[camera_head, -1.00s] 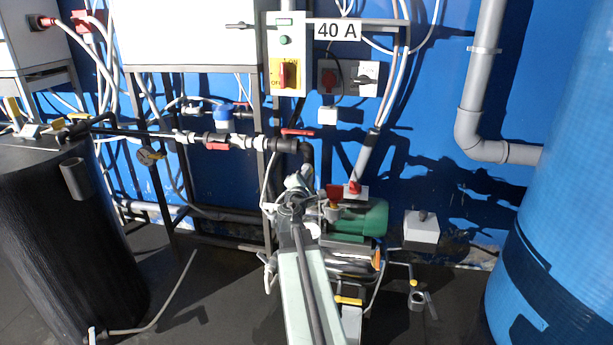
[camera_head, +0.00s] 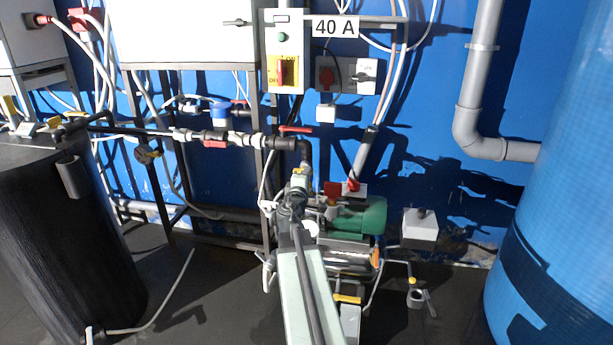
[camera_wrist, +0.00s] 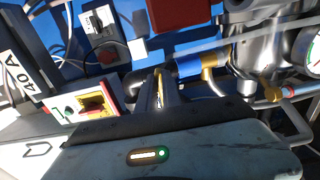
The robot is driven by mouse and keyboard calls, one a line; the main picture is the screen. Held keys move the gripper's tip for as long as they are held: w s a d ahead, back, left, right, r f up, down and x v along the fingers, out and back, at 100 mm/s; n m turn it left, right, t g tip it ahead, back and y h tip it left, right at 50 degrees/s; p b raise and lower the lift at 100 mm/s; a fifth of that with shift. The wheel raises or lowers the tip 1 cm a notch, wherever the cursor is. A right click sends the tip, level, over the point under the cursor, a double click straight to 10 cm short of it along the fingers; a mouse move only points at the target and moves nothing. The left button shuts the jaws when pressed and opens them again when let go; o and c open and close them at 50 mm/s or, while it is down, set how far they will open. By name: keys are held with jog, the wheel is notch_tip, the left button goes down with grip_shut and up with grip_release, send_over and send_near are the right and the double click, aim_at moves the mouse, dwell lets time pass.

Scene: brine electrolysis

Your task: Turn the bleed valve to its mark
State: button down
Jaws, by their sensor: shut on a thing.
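My gripper (camera_wrist: 163,92) shows in the wrist view, its narrow fingers close together beyond the grey wrist body. It is shut on a thin yellowish piece, which I take for the bleed valve's handle; the fingers hide most of it. I cannot make out the valve's mark. In the head view my arm reaches away from me to the pipework left of the green pump (camera_head: 362,216), and the arm hides the fingertips and what they hold.
A pressure gauge (camera_wrist: 311,46) and a dark metal housing (camera_wrist: 272,40) are at the wrist view's right. A switch box (camera_head: 284,52) and a 40 A label (camera_head: 335,27) are above. A black tank (camera_head: 70,240) stands left, a large blue tank (camera_head: 565,200) right.

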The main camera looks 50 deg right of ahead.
dwell(0.4)
jog(key=c, duration=1.5)
grip_release()
